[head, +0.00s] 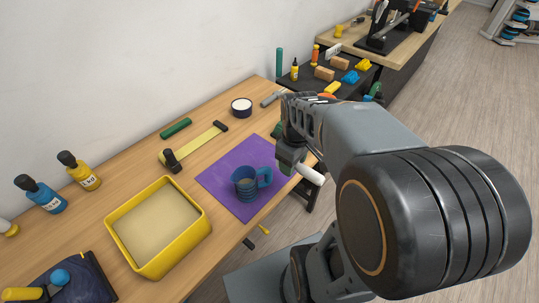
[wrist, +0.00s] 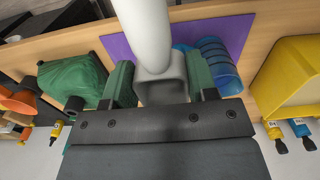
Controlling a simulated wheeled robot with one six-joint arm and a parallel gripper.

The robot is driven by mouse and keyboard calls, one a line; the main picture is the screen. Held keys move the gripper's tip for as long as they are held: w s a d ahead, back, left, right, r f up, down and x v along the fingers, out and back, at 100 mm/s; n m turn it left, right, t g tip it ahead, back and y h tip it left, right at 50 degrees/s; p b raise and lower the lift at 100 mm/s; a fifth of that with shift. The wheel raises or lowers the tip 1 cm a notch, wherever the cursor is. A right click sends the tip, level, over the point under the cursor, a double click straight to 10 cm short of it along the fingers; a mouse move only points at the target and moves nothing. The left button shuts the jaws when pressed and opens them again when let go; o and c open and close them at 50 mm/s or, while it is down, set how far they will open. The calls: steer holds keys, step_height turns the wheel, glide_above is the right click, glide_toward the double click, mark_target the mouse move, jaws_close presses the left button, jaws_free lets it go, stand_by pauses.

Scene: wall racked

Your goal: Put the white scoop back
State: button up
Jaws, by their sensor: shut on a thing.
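My gripper (wrist: 160,85) is shut on the white scoop (wrist: 147,30). In the wrist view, its white, rounded length runs up from between the two green fingers, with a grey square part at the jaws. In the head view, the scoop (head: 312,174) shows as a short white cylinder jutting out at the bench's front edge, right of the purple mat. My gripper (head: 287,155) is partly hidden behind my arm there. Whether the scoop touches anything is unclear.
A blue jug (head: 246,182) stands on the purple mat (head: 224,172). A yellow tray (head: 205,228) with a beige inside is left of it. A dark round pot (head: 241,107) with a white top, a yellow strip (head: 196,143) and a green cylinder (head: 175,127) lie behind.

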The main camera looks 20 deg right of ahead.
stand_by(0.3)
steer(key=w+f, duration=0.2)
steer(key=w, duration=0.2)
steer(key=w+d+f+p, duration=0.1)
steer(key=w+f, duration=0.2)
steer(key=w, duration=0.1)
steer(key=w+f+p, duration=0.1)
steer(key=w+f, duration=0.2)
steer(key=w, duration=0.1)
steer(key=shift+w+d+f, duration=0.15)
steer(key=shift+w+d, duration=0.05)
steer(key=shift+w, duration=0.1)
steer(key=shift+w+f, duration=0.25)
steer(key=shift+f, duration=0.1)
steer(key=shift+w+d+f, duration=0.1)
steer(key=shift+w+f, duration=0.1)
steer(key=shift+f, duration=0.4)
steer(key=shift+w+f, duration=0.2)
steer(key=shift+f, duration=0.95)
steer(key=shift+f, duration=0.1)
steer(key=shift+f, duration=0.15)
steer(key=o, duration=0.9)
